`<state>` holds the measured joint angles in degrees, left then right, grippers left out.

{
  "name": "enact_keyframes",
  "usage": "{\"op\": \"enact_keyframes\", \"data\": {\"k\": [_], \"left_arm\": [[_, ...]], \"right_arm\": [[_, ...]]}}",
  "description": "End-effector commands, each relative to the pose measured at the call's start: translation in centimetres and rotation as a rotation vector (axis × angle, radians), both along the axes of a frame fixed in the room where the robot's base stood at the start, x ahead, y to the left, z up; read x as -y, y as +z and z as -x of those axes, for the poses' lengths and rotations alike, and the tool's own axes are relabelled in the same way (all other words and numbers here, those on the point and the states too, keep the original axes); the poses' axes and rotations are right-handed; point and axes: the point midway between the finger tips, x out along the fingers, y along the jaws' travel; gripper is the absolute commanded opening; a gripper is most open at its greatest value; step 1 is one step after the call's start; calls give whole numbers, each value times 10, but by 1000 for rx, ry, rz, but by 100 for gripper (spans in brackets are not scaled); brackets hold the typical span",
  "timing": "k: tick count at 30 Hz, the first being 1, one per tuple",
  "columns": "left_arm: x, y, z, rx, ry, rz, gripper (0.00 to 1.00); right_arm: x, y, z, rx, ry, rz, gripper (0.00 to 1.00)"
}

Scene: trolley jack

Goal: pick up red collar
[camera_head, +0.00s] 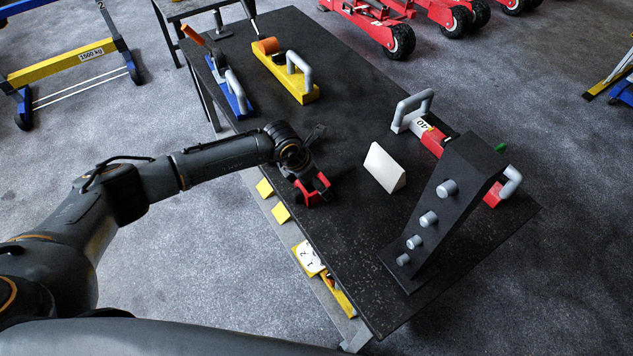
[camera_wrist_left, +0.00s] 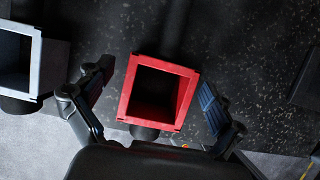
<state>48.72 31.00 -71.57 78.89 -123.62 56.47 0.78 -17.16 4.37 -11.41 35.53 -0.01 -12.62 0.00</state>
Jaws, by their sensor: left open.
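The red collar (camera_wrist_left: 150,122) is a hollow, square-mouthed piece in the middle of the left wrist view. In the head view the red collar (camera_head: 320,184) shows by the table's near-left edge, partly hidden by my left gripper (camera_head: 308,172). In the left wrist view the two dark fingers of my left gripper (camera_wrist_left: 155,78) are spread on either side of the collar. A gap shows between each finger and the collar, so they look apart from it. My right gripper is in neither view.
A grey square-mouthed piece (camera_wrist_left: 36,70) stands left of the red collar in the wrist view. On the dark table (camera_head: 340,255) are a white wedge (camera_head: 384,168), a black stand with grey pegs (camera_head: 452,205), a yellow handled block (camera_head: 285,75) and a blue one (camera_head: 237,98).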

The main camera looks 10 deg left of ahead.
Motion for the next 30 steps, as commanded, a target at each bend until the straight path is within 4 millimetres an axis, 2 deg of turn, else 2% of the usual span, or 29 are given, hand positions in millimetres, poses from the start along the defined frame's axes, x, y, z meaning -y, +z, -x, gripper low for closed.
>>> {"op": "enact_keyframes", "data": {"k": [5, 15, 18, 30], "left_arm": [[0, -1, 0, 0, 0, 0, 94], [0, 0, 0, 0, 0, 0, 27], [1, 2, -1, 3, 0, 3, 11], [1, 7, -2, 6, -1, 4, 11]], "right_arm": [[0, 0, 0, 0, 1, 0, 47], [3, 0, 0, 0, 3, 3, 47], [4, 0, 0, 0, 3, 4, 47], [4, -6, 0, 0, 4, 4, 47]]}}
